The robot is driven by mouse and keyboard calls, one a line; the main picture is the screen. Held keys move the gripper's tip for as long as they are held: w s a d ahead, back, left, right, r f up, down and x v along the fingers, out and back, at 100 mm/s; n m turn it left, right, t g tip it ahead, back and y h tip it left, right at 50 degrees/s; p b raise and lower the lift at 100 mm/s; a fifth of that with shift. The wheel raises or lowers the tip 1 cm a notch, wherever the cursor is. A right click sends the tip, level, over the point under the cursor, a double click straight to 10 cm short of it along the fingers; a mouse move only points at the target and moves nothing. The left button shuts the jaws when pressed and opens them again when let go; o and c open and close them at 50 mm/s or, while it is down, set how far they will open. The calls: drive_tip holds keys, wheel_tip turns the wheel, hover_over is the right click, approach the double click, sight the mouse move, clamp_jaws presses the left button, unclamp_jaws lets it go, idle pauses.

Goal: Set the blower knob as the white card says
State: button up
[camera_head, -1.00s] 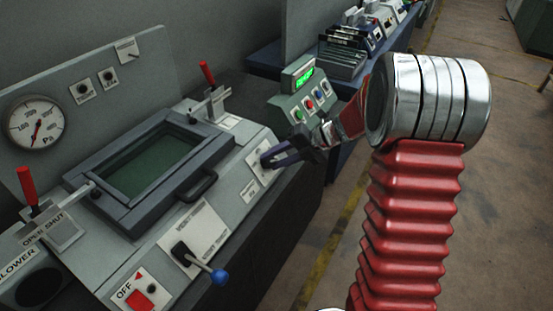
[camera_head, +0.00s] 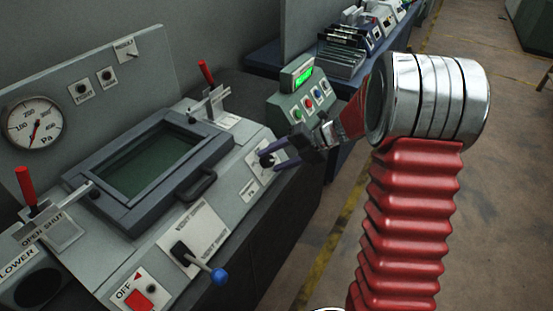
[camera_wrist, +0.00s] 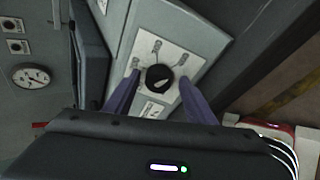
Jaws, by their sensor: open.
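The blower knob (camera_head: 266,160) is a round black knob on a white plate at the right end of the grey machine. It also shows in the wrist view (camera_wrist: 159,78), with a pale pointer mark and small symbols around it. My gripper (camera_head: 276,157) is open around the knob. In the wrist view, its purple fingers (camera_wrist: 157,82) stand on either side of the knob with visible gaps, so it is not gripped. A small white card (camera_wrist: 152,110) lies just below the plate; it also shows in the head view (camera_head: 250,189). Its writing is too small to read.
A framed window with a handle (camera_head: 197,187) lies left of the knob. A blue-tipped lever (camera_head: 218,276), red-handled levers (camera_head: 207,72) and a pressure gauge (camera_head: 34,122) are on the machine. A green-display box (camera_head: 303,95) stands close behind my gripper.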

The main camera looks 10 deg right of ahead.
drive_tip(key=shift+r, duration=0.1)
drive_tip(key=v, duration=1.3)
drive_tip(key=shift+d, duration=0.35)
drive_tip(key=shift+s+r, duration=0.1)
